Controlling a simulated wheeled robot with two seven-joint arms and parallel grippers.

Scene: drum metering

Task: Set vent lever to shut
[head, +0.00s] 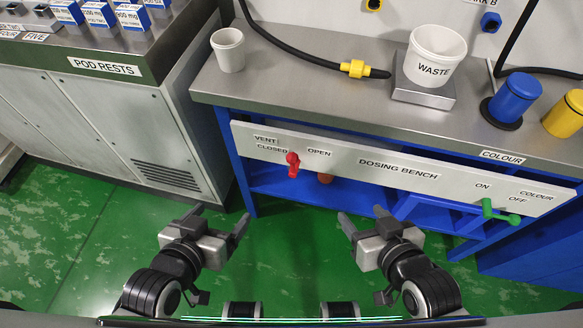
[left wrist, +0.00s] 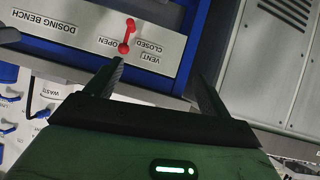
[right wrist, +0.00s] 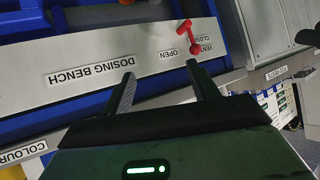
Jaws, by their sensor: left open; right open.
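The red vent lever (head: 292,163) is on the white front panel of the dosing bench, between the labels CLOSED on its left and OPEN on its right. It also shows in the left wrist view (left wrist: 127,36) and the right wrist view (right wrist: 188,36). I cannot tell clearly which label it is set to. My left gripper (head: 220,214) is open and empty, below and left of the lever in the head view. My right gripper (head: 362,212) is open and empty, below and right of it. Neither touches the lever.
A green colour lever (head: 499,212) is at the panel's right end. On the steel bench top (head: 310,84) stand a white cup (head: 228,50), a WASTE tub (head: 437,55) and a blue container (head: 514,97). A grey cabinet (head: 95,125) stands left.

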